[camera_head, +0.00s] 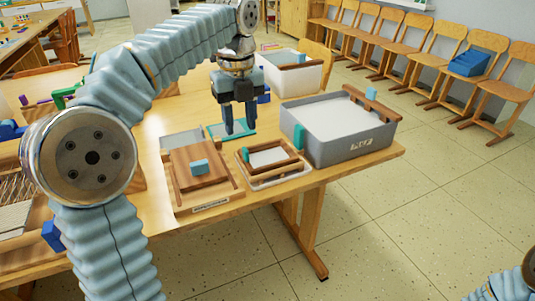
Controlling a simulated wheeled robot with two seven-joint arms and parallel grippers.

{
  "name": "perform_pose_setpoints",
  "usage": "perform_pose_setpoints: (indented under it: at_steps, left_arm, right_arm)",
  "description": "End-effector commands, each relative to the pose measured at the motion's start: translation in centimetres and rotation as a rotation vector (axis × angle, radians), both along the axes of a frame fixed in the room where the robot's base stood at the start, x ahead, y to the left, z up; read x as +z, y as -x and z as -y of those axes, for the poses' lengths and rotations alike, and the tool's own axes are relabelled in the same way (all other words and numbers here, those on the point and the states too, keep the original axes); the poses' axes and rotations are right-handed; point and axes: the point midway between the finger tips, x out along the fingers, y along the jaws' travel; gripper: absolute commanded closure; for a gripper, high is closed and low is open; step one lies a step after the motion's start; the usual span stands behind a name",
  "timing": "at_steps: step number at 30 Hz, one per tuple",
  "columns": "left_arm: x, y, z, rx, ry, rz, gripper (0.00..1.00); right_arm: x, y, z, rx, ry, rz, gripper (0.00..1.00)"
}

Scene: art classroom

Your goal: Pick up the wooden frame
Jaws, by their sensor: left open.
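The wooden frame (250,174) is a small dark brown rectangle around a pale panel. It sits tilted in or on a shallow whitish tray (277,180) on the table. A green block (245,155) is at its left edge. My left gripper (240,131) is open, pointing down above the teal piece just behind the frame. Nothing shows between its fingers. My right arm shows only as a bit at the bottom right corner; its gripper is out of view.
A grey bin (349,151) stands right of the frame. A white bin (293,80) is behind. The table (160,215) ends just in front. Chairs line the wall; floor is clear.

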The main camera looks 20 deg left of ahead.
Motion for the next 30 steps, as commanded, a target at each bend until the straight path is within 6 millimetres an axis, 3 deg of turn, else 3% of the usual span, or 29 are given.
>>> perform_pose_setpoints:
  at_steps: [2, 8, 16, 26, 30]
  left_arm:
    - [-1.6, 0.0, 0.0, 0.000, -0.001, -0.002, 0.60]
    - [-3.1, 0.0, 0.1, 0.000, 0.001, 0.001, 0.60]
    - [-7.2, -0.3, 0.7, 0.000, 0.001, -0.001, 0.60]
    - [-7.9, -0.3, 0.7, 0.000, 0.001, 0.002, 0.60]
    - [-7.9, -0.3, 0.7, 0.000, 0.001, 0.001, 0.81]
  right_arm:
    - [-0.6, 0.0, 0.0, -0.001, 0.000, 0.001, 1.00]
    - [-0.9, 0.0, 0.0, -0.001, 0.001, 0.000, 1.00]
    - [-1.5, 0.0, 0.1, -0.003, 0.001, 0.001, 1.00]
    - [-1.6, 0.0, 0.1, -0.003, 0.002, 0.001, 1.00]
    - [-1.6, 0.0, 0.1, -0.003, 0.002, 0.001, 1.00]
